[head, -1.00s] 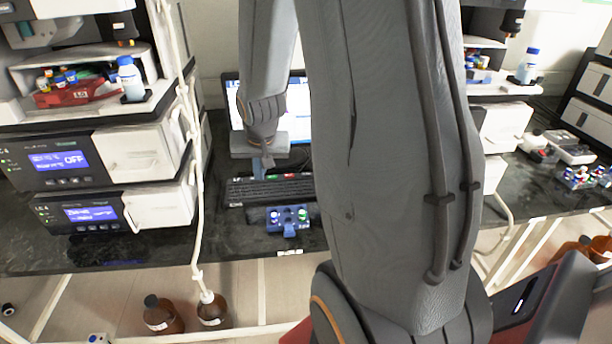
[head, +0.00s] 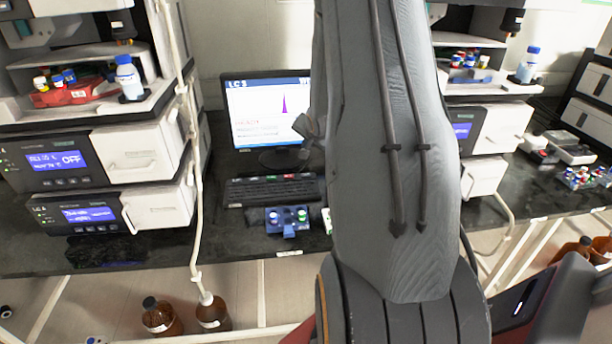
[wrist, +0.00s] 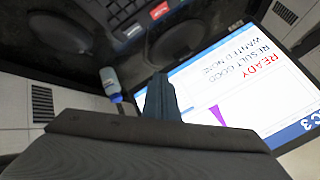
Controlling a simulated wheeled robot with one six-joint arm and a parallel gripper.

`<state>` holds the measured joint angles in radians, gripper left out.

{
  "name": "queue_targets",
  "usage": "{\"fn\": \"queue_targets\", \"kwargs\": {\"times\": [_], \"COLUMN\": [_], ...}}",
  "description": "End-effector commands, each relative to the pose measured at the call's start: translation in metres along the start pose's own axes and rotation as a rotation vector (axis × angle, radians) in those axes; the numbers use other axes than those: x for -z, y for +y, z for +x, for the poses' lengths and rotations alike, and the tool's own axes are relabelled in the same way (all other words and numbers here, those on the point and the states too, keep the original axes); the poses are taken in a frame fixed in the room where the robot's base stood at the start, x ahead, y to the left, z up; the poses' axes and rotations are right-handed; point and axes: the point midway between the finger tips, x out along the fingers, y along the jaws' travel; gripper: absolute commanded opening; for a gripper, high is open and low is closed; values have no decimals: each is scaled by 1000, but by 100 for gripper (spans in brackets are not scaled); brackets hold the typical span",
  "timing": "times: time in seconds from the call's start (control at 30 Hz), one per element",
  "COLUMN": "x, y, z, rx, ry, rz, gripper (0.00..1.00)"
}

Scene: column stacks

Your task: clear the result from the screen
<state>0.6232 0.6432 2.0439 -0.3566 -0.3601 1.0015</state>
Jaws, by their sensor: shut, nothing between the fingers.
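The monitor screen (head: 262,112) shows "LC 3", a purple peak and red text. In the wrist view the screen (wrist: 240,85) appears turned over, with "READY" in red and "RESULT GOOD" below it; the third line is hard to read. The keyboard (head: 250,192) lies in front of the monitor, with a red and a green key at its top edge; part of it shows in the wrist view (wrist: 108,12) with a red key. My gripper (wrist: 160,88) is shut and empty, apart from the keys, in front of the screen. My arm hides most of it in the head view.
A blue vial rack (head: 288,229) stands in front of the keyboard. A blue-capped vial (wrist: 110,82) shows in the wrist view. Instrument stacks (head: 145,155) flank the monitor, with a white tube (head: 197,240) hanging at the left. Dark bench (head: 230,235) is bare left of the rack.

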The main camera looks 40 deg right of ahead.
Motion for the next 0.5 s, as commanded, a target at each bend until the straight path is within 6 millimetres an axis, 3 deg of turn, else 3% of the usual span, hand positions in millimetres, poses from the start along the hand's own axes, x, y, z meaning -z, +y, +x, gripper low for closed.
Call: {"fn": "queue_targets", "kwargs": {"times": [0.5], "x": [-19], "y": [18], "z": [26], "rx": [-2], "ry": [-1], "rz": [-1], "gripper": [0]}}
